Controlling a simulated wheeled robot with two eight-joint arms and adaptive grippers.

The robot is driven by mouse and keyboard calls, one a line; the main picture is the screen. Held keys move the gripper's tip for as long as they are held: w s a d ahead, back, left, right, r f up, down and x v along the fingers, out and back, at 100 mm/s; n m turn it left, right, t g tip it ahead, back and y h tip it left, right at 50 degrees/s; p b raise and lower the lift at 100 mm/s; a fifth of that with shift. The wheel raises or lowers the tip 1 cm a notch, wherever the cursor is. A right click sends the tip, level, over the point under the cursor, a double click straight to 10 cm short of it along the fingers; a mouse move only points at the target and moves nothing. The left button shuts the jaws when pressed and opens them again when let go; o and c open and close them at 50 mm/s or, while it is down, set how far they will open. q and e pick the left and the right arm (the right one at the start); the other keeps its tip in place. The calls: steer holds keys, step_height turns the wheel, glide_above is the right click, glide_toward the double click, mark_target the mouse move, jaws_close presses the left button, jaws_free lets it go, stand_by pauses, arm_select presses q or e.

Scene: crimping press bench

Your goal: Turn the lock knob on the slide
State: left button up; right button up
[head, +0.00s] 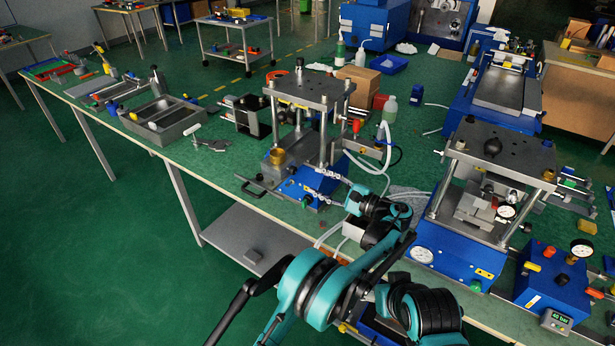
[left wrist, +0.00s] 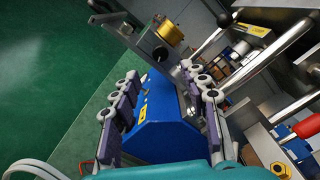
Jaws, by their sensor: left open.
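The slide (head: 264,182) is a grey plate at the front left of the middle press, with a brass cylinder (head: 277,157) on it and a black bar handle at its outer end. In the left wrist view the brass cylinder (left wrist: 172,32) sits near the top. A small dark round knob (left wrist: 160,53) shows at the slide's near side; I cannot tell for sure that it is the lock knob. My left gripper (head: 316,180) is open and empty over the press's blue housing (head: 322,181), right of the slide. Its fingers (left wrist: 160,70) frame that housing, apart from the knob. My right gripper is out of view.
The press's steel columns (head: 325,135) and top plate stand just behind the left gripper. A second blue press (head: 455,255) stands to the right. A grey bin (head: 160,120) and a clamp (head: 210,144) lie to the left. The floor before the bench is free.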

mark_target(295, 171)
arm_select(q)
steer(key=w+a+n, duration=0.1)
steer(key=n, duration=0.7)
steer(key=w+a+n, duration=0.1)
steer(key=a+n, duration=0.1)
steer(key=n, duration=0.5)
steer(key=w+a+n, duration=0.1)
steer(key=a+n, duration=0.1)
steer(key=n, duration=0.6)
steer(key=shift+w+a+n, duration=0.25)
steer(key=shift+w+n, duration=0.05)
steer(key=shift+w, duration=0.1)
steer(key=shift+w+a+r+b, duration=0.1)
steer(key=shift+w+a+b, duration=0.25)
steer(key=shift+w+a, duration=0.15)
jaws_close()
